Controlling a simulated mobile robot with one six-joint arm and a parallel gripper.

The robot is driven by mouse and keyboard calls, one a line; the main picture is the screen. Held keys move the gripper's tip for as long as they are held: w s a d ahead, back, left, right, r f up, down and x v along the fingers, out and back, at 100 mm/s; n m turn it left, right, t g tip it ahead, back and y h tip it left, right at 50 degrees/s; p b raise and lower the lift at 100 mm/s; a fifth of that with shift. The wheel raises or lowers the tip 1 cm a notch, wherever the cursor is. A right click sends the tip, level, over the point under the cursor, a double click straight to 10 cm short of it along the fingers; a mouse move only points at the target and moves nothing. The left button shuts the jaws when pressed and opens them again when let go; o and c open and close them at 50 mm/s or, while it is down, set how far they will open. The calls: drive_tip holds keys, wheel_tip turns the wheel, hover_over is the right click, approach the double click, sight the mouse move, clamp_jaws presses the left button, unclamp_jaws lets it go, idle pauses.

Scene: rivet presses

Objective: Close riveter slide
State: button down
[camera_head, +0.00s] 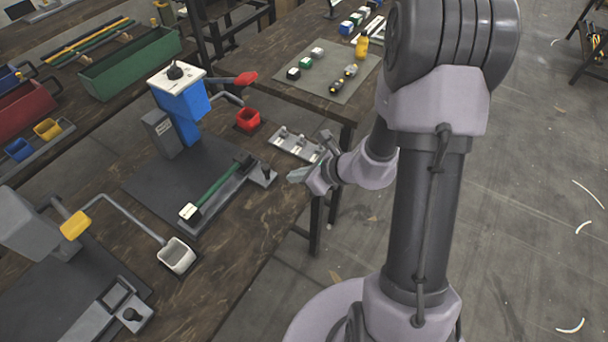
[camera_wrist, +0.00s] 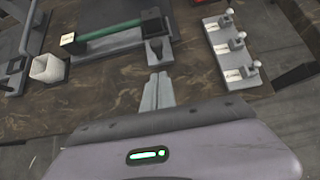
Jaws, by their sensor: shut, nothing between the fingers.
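The riveter (camera_head: 182,105) is a blue press with a white top and a red-tipped lever, standing on a dark mat on the wooden table. Its slide (camera_head: 228,190) is a grey rail in front of the press, bearing a green bar with a white block at one end. A dark knob (camera_head: 265,175) stands at the slide's right end. In the wrist view the slide (camera_wrist: 118,36) lies ahead, with its knob (camera_wrist: 155,48) just beyond my fingertips. My gripper (camera_head: 294,176) is shut and empty, at the table's edge, to the right of the knob and apart from it. It also shows in the wrist view (camera_wrist: 159,80).
A grey plate with several small fittings (camera_head: 298,143) lies right of the slide. A white cup (camera_head: 176,255) and a second press with a yellow-tipped lever (camera_head: 75,225) stand at front left. A red cup (camera_head: 248,120) is behind the slide. Open floor lies at right.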

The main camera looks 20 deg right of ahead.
sight(269, 172)
drive_tip(key=w+a, duration=0.1)
drive_tip(key=w+a+f, duration=0.1)
drive_tip(key=w+a+f+b, duration=0.1)
drive_tip(key=w, duration=0.1)
drive_tip(key=shift+w+a, duration=0.1)
drive_tip(key=shift+a, duration=0.05)
drive_tip(key=shift+w+a, duration=0.2)
drive_tip(key=shift+w, duration=0.1)
drive_tip(key=w+a, duration=0.3)
drive_tip(key=w, duration=0.1)
drive_tip(key=w+a, duration=0.3)
drive_tip(key=w, duration=0.1)
drive_tip(key=w+a+p, duration=0.1)
drive_tip(key=w+a, duration=0.2)
drive_tip(key=w, duration=0.1)
drive_tip(key=shift+w, duration=0.2)
drive_tip(key=shift+w+r, duration=0.1)
drive_tip(key=shift+r, duration=0.05)
drive_tip(key=shift+a, duration=0.1)
